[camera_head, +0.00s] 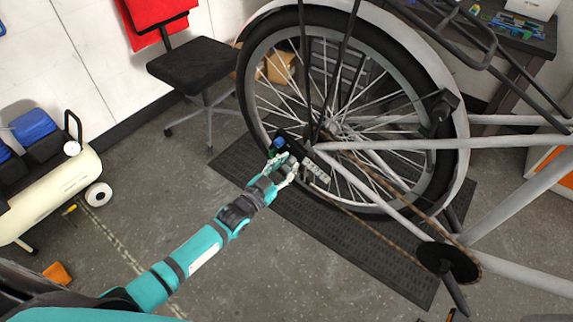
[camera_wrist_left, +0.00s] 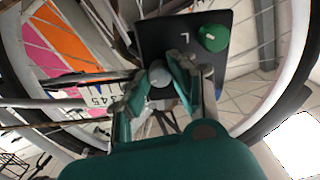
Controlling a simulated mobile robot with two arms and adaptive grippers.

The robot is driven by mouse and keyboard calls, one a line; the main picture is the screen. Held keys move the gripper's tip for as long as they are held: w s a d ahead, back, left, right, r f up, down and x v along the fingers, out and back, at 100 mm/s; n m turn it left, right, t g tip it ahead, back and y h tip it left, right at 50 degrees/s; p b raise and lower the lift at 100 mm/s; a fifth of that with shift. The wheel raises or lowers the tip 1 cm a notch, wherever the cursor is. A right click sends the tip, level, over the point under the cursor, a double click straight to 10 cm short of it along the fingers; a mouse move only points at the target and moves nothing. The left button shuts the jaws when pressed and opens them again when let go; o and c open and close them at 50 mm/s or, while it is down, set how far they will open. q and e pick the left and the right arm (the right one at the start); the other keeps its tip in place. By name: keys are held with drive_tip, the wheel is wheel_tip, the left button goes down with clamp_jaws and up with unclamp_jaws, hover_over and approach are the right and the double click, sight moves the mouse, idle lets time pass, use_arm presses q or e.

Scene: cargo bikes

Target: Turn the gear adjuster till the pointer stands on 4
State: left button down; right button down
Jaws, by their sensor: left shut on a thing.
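My left gripper (camera_head: 283,168) is at the gear adjuster beside the rear wheel's hub. In the left wrist view its fingers (camera_wrist_left: 168,95) are closed around a small grey round knob (camera_wrist_left: 160,76). This knob sits at the edge of a black plate (camera_wrist_left: 165,38) that bears a white letter and a green knob (camera_wrist_left: 212,38). A pale number scale (camera_wrist_left: 97,101) lies left of the fingers, with a few digits including 3, 4 and 5 showing. The scale also shows in the head view (camera_head: 316,172). I cannot make out where the pointer stands. My right gripper is not in view.
The bike's spoked rear wheel (camera_head: 350,100) stands over a black mat (camera_head: 370,252). The chain (camera_head: 385,180) and crank (camera_head: 447,262) are to the right. A black chair (camera_head: 193,64) and an air compressor (camera_head: 50,185) stand to the left. The floor between is mostly clear.

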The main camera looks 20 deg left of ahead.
use_arm(q)
drive_tip(key=shift+n, duration=1)
drive_tip(key=c, duration=1.1)
unclamp_jaws()
drive_tip(key=v, duration=1.2)
